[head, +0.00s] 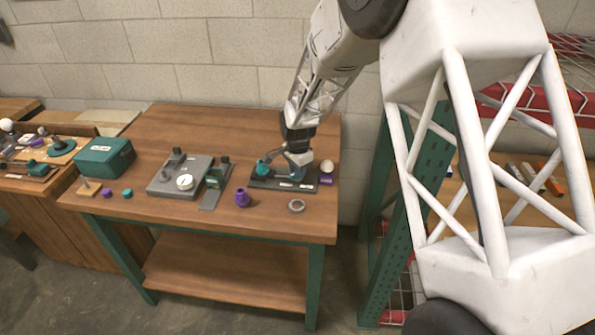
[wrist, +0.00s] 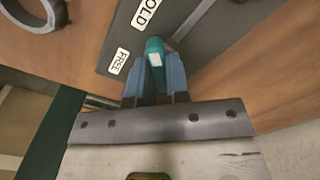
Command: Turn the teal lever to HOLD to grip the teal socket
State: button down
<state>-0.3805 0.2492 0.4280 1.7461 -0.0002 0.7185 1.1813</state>
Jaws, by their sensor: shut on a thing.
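My gripper (wrist: 154,74) is shut on the teal lever (wrist: 156,52), with one blue-grey finger on each side of it. In the wrist view the lever stands beside the FREE label (wrist: 118,61), and the HOLD label (wrist: 147,12) lies above it on the dark plate (wrist: 124,32). Which label the lever points to is unclear. In the head view my gripper (head: 297,155) is low over the dark fixture (head: 268,180), largely hiding the lever. A teal part, apparently the socket (head: 262,168), stands at the fixture's left end.
A white bulb (head: 327,165) and a small purple part (head: 326,181) are at the fixture's right end. A grey ring (head: 296,206) and a purple part (head: 242,198) lie in front. A grey fixture (head: 165,185) and teal box (head: 104,157) stand to the left.

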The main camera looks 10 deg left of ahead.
jog(key=c, duration=1.1)
grip_release()
jog(key=shift+r, duration=0.2)
jog(key=shift+r, duration=3.75)
